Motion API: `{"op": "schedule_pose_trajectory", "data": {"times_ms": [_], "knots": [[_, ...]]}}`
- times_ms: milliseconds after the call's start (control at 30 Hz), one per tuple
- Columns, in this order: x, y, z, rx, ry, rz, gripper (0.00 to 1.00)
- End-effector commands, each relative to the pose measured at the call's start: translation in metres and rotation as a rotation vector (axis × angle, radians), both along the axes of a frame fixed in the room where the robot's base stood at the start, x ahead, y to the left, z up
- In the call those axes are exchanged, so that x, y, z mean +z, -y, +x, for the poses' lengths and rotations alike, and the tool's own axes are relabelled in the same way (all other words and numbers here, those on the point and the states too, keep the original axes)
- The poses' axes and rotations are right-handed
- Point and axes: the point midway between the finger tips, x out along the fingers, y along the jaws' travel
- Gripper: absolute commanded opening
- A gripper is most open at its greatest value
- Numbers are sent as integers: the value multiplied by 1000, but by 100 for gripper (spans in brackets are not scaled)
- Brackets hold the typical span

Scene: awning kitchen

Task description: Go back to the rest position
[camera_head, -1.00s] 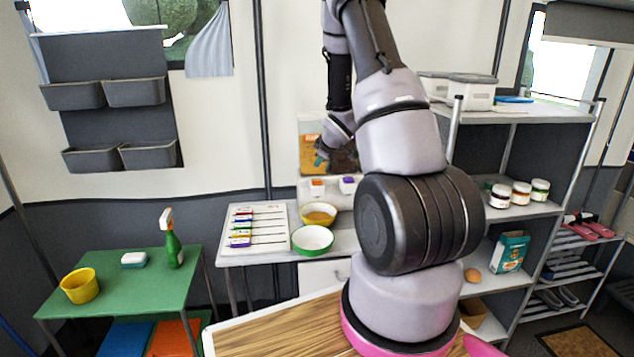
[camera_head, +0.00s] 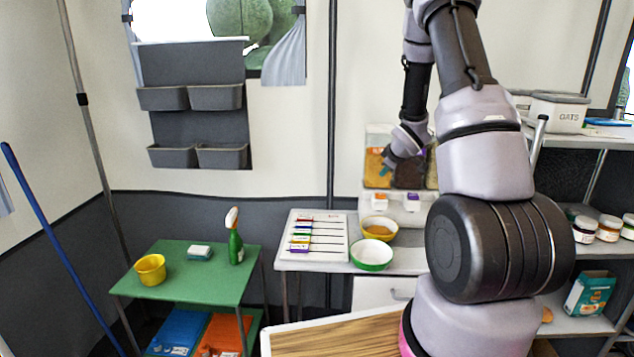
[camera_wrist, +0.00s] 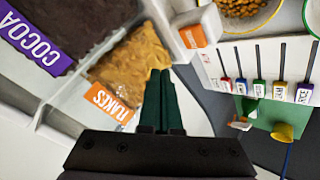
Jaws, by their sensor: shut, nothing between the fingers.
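My gripper (camera_wrist: 160,100) shows in the wrist view with its two dark green fingers together and nothing between them. In the head view my gripper (camera_head: 388,158) hangs in front of the cereal dispenser (camera_head: 381,203), at the end of my folded arm. The wrist view shows the dispenser's flakes bin (camera_wrist: 140,55) and cocoa bin (camera_wrist: 75,25) beyond the fingers. I cannot tell whether the fingers touch the dispenser.
A yellow bowl (camera_head: 379,222) with food and a green-rimmed bowl (camera_head: 371,265) stand near the dispenser, beside a white board (camera_head: 335,222) with colored labels. A green table (camera_head: 190,285) is left. Shelves (camera_head: 590,253) stand right. Floor between tables looks free.

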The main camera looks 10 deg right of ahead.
Motion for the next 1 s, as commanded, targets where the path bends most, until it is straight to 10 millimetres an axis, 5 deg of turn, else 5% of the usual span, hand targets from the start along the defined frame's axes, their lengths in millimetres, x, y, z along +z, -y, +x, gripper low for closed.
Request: {"op": "schedule_pose_trajectory", "data": {"times_ms": [167, 367, 700, 1000], "knots": [[32, -3, -6, -64, 11, 26, 0], [116, -19, -43, -261, 22, 140, 0], [223, -76, -159, -549, -16, 442, 0], [267, -145, -284, -693, -122, 739, 0]]}}
